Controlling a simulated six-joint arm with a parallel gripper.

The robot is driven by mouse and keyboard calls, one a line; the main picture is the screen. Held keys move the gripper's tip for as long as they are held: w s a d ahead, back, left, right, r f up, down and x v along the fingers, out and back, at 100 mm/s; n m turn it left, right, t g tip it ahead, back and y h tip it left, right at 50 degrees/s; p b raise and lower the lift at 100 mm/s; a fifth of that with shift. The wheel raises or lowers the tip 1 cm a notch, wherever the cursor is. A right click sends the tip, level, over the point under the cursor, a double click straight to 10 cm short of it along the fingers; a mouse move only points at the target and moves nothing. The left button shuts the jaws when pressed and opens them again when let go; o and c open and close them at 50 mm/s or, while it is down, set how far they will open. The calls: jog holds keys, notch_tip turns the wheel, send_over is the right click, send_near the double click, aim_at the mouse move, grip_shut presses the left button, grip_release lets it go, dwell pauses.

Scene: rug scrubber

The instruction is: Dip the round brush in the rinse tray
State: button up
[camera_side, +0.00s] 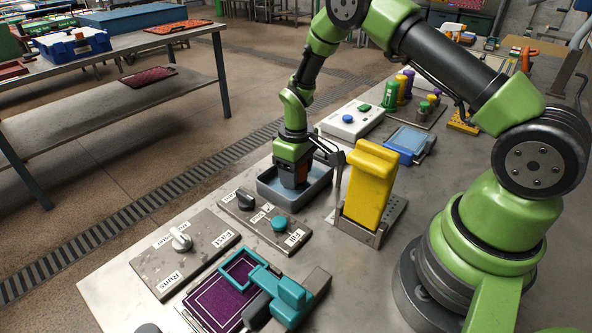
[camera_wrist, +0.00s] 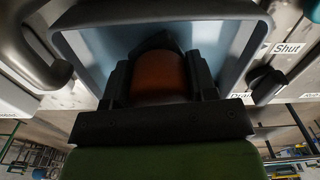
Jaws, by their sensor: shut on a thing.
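The rinse tray (camera_side: 268,193) is a grey-blue open basin on the metal bench. In the wrist view its rim (camera_wrist: 160,10) frames the top of the picture. My gripper (camera_side: 293,181) points down over the tray, with its lower end inside the rim in the side view. Its dark fingers are shut on the round brush, whose orange-brown body (camera_wrist: 160,76) shows between them in the wrist view. A dark part shows beyond that body. The brush's lower end is hidden, so I cannot tell whether it touches water or the tray floor.
A yellow block (camera_side: 368,188) on a metal stand is close right of the tray. A panel with drain and fill knobs (camera_side: 266,222) lies in front. A purple rug (camera_side: 217,303) with a teal frame is nearer. A white button box (camera_side: 352,120) is behind.

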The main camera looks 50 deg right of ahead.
dwell(0.6)
jog(key=shift+r, duration=2.75)
jog(key=shift+r, duration=1.5)
